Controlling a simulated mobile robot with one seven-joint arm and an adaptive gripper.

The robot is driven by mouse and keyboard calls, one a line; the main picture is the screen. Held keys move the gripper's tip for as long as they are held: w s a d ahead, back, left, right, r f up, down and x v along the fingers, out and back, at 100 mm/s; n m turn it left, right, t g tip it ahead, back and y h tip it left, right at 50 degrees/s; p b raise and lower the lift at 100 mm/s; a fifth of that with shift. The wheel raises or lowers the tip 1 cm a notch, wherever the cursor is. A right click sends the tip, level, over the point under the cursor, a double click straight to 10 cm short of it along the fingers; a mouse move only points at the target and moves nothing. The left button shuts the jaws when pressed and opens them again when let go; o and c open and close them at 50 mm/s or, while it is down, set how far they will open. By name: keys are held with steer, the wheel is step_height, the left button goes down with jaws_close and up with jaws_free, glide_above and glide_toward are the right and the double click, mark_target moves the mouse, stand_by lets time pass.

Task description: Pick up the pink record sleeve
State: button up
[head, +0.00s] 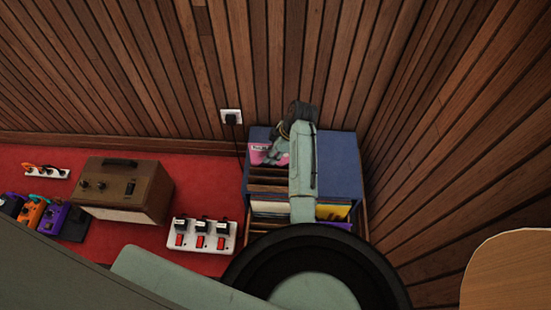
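The pink record sleeve (260,154) shows in the head view at the left upper part of a blue record crate (341,168). It lies near the top of the crate, and its right part is hidden. My arm reaches over the crate, and my gripper (277,154) is at the right side of the pink sleeve, seeming to touch or overlap it. The fingers are small and dark in this view. I cannot tell whether they are open or closed on the sleeve.
Other sleeves (270,207) stand in the crate's front compartments. A wood-panelled wall rises close behind and to the right. A brown amplifier (122,190), a white switch box (203,235), several pedals (34,212) and a power strip (47,172) sit on red carpet at left. A round wooden top (508,272) is at lower right.

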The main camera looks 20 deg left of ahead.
steer(key=shift+f, duration=0.25)
steer(key=shift+c, duration=0.3)
jaws_close()
stand_by(0.4)
